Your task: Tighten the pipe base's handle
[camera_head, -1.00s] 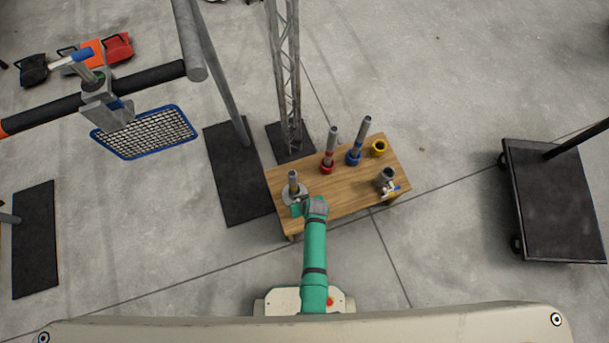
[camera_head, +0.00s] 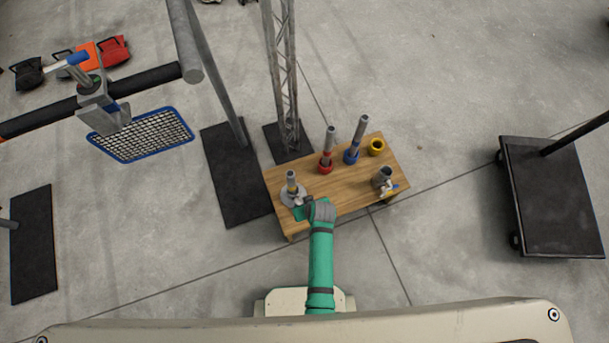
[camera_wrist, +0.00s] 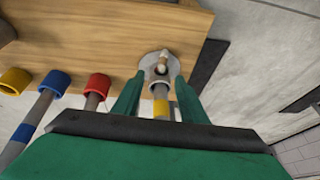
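The pipe base (camera_head: 285,199) is a grey round plate at the left end of the wooden table, with an upright grey pipe (camera_head: 291,181) with a yellow band in it. In the wrist view the base (camera_wrist: 147,66) lies at top centre, and a small pale handle (camera_wrist: 164,56) shows on its collar. The yellow-banded pipe (camera_wrist: 161,107) stands between the two fingers in that picture. My gripper (camera_head: 303,208) is beside the base on its near right side. In the wrist view my gripper (camera_wrist: 155,90) is open with its green fingers apart; contact with the handle cannot be told.
The wooden table (camera_head: 336,188) also bears a red-collared pipe (camera_head: 327,152), a blue-collared pipe (camera_head: 354,145), a yellow ring (camera_head: 377,147) and a grey holder with a handle (camera_head: 384,178). A lattice tower (camera_head: 285,70) stands behind the table. A black cart (camera_head: 555,200) is at right.

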